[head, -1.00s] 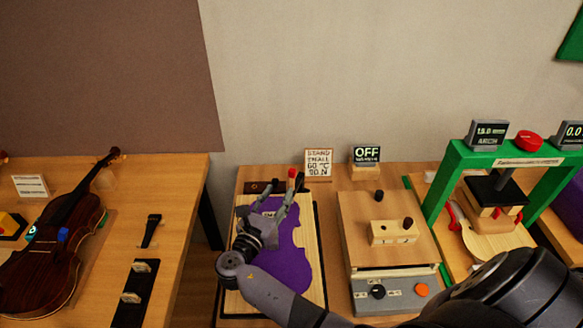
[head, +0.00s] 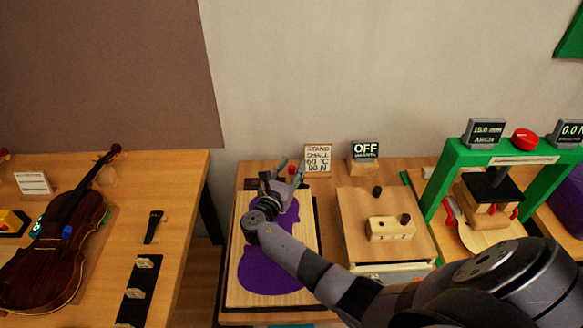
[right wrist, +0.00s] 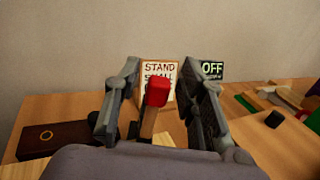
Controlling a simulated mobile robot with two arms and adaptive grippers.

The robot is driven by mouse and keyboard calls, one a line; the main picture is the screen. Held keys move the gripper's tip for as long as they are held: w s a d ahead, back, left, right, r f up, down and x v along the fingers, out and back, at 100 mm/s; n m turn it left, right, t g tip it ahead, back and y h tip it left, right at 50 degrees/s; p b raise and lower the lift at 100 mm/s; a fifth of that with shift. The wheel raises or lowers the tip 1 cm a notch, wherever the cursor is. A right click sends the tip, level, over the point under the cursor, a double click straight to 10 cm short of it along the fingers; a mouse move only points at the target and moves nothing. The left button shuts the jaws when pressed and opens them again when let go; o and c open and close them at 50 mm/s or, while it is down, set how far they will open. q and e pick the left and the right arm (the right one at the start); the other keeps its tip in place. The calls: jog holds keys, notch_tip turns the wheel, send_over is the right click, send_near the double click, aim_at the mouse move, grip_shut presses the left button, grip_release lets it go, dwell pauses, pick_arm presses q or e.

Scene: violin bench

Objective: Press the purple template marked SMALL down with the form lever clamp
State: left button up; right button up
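The purple template (head: 270,268) lies flat on a pale wooden board (head: 240,290); my right arm and hand cover part of it, and its label is hidden. The form lever clamp shows as a red-tipped lever (head: 292,169) at the board's far end. In the right wrist view the lever's red tip (right wrist: 157,92) stands roughly upright between the two fingers. My right gripper (head: 286,176) is open around the lever, with a gap on both sides; it also shows in the right wrist view (right wrist: 160,95). My left gripper is not in view.
A sign (head: 317,158) reading STAND SMALL and an OFF display (head: 365,151) stand just behind. A wooden box with a block (head: 390,229) is to the right, then a green press frame (head: 450,165). A violin (head: 65,245) lies on the left table.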

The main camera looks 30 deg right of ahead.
grip_shut()
dwell(0.7)
